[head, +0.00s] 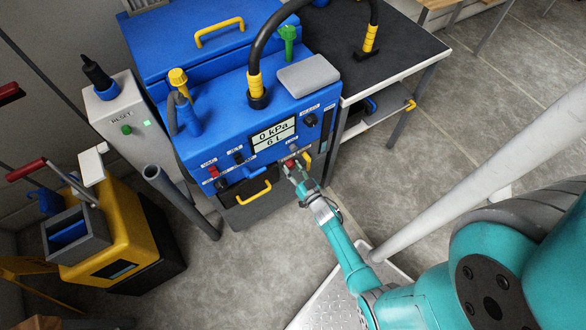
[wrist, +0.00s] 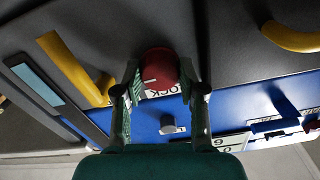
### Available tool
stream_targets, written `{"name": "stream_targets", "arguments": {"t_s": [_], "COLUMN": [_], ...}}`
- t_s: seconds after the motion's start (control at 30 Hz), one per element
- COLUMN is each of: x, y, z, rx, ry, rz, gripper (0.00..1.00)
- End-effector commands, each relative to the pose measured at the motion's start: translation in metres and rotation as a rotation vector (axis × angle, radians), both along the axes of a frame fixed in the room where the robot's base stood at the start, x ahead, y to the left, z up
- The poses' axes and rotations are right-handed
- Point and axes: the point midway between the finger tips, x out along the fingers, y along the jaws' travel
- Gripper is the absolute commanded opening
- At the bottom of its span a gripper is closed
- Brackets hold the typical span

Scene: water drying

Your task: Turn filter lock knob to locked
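The filter lock knob is a round red knob with a pale mark on its face. In the wrist view the knob (wrist: 160,70) sits at the tips of my gripper (wrist: 160,80), one finger on each side and close against its sides. My gripper is partly closed and appears shut on it. A white label (wrist: 163,90) ending in "OCK" shows partly below the knob. In the head view my gripper (head: 296,172) reaches the lower right of the blue machine's front panel (head: 225,155), where the red knob (head: 290,163) shows small beside the fingers.
A yellow handle (head: 307,160) stands just right of my gripper. A display (head: 274,135) reads 0 kPa and 6 L. Black knobs (head: 310,120) and a drawer with a yellow handle (head: 254,192) are nearby. Floor is clear in front.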

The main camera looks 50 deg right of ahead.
Motion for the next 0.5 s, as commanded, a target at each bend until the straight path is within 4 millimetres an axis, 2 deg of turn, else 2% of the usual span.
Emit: {"name": "stream_targets", "arguments": {"t_s": [0.27,0.5], "x": [0.0000,0.0000], "y": [0.0000,-0.0002], "z": [0.0002,0.0003], "rx": [-0.009,-0.091], "ry": [0.002,0.025], "rz": [0.000,0.000], "gripper": [0.05,0.05]}}
